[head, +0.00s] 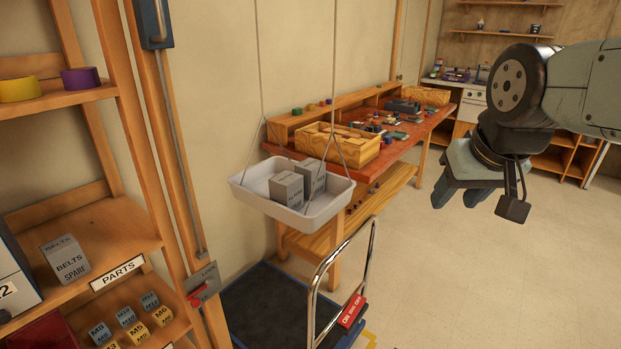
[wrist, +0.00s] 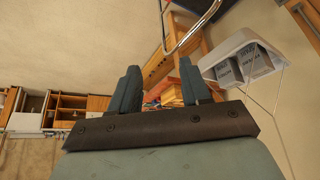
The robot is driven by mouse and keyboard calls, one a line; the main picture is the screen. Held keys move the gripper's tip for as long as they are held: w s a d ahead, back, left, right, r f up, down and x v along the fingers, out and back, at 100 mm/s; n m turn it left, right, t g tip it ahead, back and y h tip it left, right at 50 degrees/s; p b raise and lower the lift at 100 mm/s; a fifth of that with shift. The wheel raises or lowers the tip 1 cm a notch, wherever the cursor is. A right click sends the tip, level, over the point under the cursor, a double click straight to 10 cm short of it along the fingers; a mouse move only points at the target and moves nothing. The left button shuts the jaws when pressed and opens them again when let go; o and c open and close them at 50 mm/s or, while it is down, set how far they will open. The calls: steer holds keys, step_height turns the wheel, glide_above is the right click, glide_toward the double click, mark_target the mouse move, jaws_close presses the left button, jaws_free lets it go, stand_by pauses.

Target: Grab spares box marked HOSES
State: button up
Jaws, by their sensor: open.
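Two grey boxes, the left one (head: 287,188) and the right one (head: 313,178), stand side by side in a white hanging tray (head: 325,212). Their printed labels are too small to read, so I cannot tell which is marked HOSES. Both boxes also show in the wrist view, the nearer-centre one (wrist: 228,72) and the other (wrist: 256,61). A third grey box, marked BELTS SPARE (head: 67,262), stands on the shelf at left. My gripper (head: 455,200) is open and empty, in the air right of the tray and well apart from it.
The tray hangs on thin cords above a dark platform trolley (head: 262,305) with a metal handle (head: 343,268). A red-topped workbench (head: 400,150) with a wooden crate (head: 330,146) stands behind. Small labelled blocks lie under the PARTS sign (head: 117,272). The floor at right is clear.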

steer(key=shift+o, duration=0.8)
steer(key=shift+w+d, duration=0.15)
steer(key=shift+w, duration=0.2)
steer(key=o, duration=0.6)
steer(key=w+d+r+t+h, duration=0.1)
steer(key=w+d+t+h, duration=0.1)
steer(key=w, duration=0.9)
steer(key=shift+w+d+r+t, duration=0.25)
steer(key=shift+d+r+t, duration=0.1)
steer(key=shift+d+t, duration=0.2)
steer(key=shift+o, duration=1)
steer(key=w+a+n+t+y, duration=0.1)
steer(key=w+a+n+t, duration=0.1)
steer(key=w, duration=0.7)
steer(key=shift+w+r+n+t, duration=0.25)
steer(key=shift+w+n+t, duration=0.2)
steer(key=shift+t, duration=0.2)
steer(key=n+g+y, duration=0.4)
steer(key=n+y, duration=0.4)
steer(key=y, duration=0.4)
glide_toward(315, 165)
steer(key=shift+m, duration=0.25)
steer(key=x, duration=0.6)
steer(key=shift+w+a+r, duration=0.1)
steer(key=shift+a+r, duration=0.15)
steer(key=shift+f+x, duration=0.15)
steer(key=shift+x, duration=1.2)
steer(key=shift+f+x, duration=0.2)
steer(key=shift+x, duration=1.15)
